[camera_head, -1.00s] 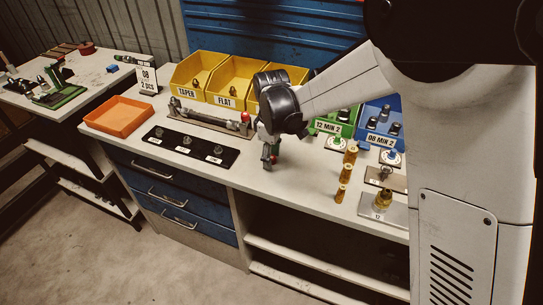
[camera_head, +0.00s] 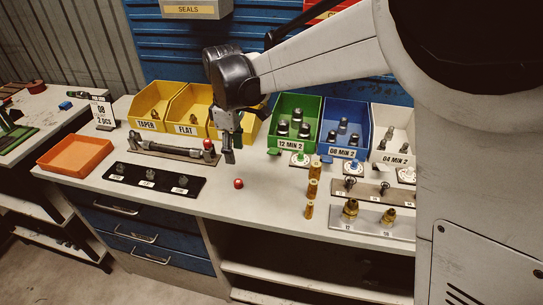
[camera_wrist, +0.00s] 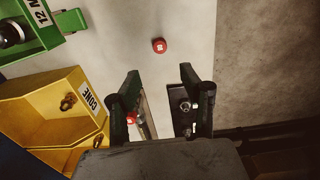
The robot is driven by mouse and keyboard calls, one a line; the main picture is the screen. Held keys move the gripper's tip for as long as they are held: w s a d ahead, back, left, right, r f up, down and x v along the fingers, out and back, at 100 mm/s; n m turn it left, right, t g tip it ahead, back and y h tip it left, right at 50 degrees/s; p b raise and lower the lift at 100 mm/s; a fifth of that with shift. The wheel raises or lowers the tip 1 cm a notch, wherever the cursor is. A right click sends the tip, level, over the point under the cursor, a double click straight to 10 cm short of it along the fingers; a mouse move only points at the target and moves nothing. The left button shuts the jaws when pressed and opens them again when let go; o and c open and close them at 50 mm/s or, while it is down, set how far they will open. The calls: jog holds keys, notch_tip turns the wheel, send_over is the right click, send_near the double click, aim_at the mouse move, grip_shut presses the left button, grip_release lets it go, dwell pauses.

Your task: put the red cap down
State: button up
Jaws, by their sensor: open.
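The small red cap (camera_head: 238,183) rests on the white bench top, near the front edge, to the right of the black mat. It also shows in the wrist view (camera_wrist: 159,45), lying beyond my fingertips with clear space around it. My gripper (camera_head: 231,157) is raised above the bench, behind and slightly left of the cap in the head view. Its two dark fingers stand apart in the wrist view (camera_wrist: 160,78), with nothing held between them. A second red end piece (camera_head: 208,145) sits on the hose assembly (camera_head: 175,152).
A black mat (camera_head: 165,188) with fittings and an orange tray (camera_head: 75,155) lie left. Yellow bins (camera_head: 187,129), a green bin (camera_head: 288,139) and a blue bin (camera_head: 343,152) stand behind. Brass fittings (camera_head: 312,188) stand right. The bench around the red cap is clear.

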jog(key=s+d+r+m+t, duration=0.1)
jog(key=s+d+r+m, duration=0.15)
jog(key=d, duration=0.45)
jog(key=s+d+r+m+t+y, duration=0.1)
jog(key=s+d+r+m, duration=0.1)
jog(key=d+r, duration=0.3)
jog(key=s+d+r+m+t, duration=0.1)
jog(key=s+d+r+m, duration=0.15)
jog(key=d, duration=0.55)
jog(key=s+d+f+m+t, duration=0.1)
jog(key=s+d+m+t, duration=0.1)
jog(key=s+d+m, duration=0.2)
jog(key=s+d+f+m+t+h, duration=0.1)
jog(key=s+d+m, duration=0.4)
jog(key=s+d, duration=0.5)
jog(key=shift+d+f+t, duration=0.6)
jog(key=shift+d+f, duration=0.1)
jog(key=shift+f, duration=0.05)
jog(key=shift+o, duration=0.3)
jog(key=shift+w, duration=0.1)
